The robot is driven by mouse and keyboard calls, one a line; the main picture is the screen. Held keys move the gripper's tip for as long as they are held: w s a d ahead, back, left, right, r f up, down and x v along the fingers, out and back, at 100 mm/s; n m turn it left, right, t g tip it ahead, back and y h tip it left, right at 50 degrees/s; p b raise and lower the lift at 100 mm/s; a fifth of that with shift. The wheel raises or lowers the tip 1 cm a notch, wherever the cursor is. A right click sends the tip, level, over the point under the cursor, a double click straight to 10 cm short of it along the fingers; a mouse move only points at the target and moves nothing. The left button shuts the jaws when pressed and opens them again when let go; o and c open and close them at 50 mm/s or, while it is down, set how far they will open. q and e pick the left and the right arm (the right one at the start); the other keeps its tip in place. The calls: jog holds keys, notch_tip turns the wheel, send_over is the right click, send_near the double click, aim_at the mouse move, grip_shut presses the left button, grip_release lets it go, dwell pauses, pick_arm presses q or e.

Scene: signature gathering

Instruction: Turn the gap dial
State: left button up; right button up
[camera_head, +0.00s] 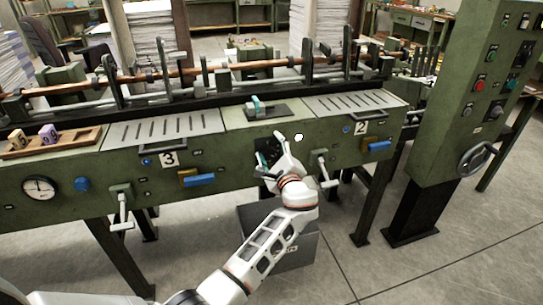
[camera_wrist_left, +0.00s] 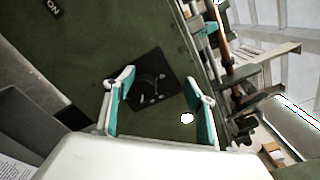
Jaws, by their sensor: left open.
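The dial is a dark round knob on a black square plate (camera_wrist_left: 154,80) on the front of the green machine, with small pale marks around it. In the head view the black plate (camera_head: 264,158) is partly hidden behind my left gripper (camera_head: 272,156). In the left wrist view my left gripper (camera_wrist_left: 160,82) is open, with its teal-padded fingers on either side of the dial. Whether the fingers touch the dial I cannot tell. My right gripper is not in view.
A crank handle (camera_head: 324,171) sits right of the dial, another (camera_head: 121,208) far left. Blue-handled levers (camera_head: 200,180) and a round gauge (camera_head: 39,188) are on the front. A grey box (camera_head: 295,255) stands below. A control cabinet (camera_head: 455,125) stands at right.

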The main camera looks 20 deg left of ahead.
aim_at(269, 125)
pick_arm(q)
jog(key=r, duration=0.6)
jog(key=shift+d+r, duration=0.2)
jog(key=shift+d, duration=0.1)
jog(key=shift+a+r, duration=0.1)
jog(key=shift+r, duration=0.2)
jog(key=shift+f, duration=0.1)
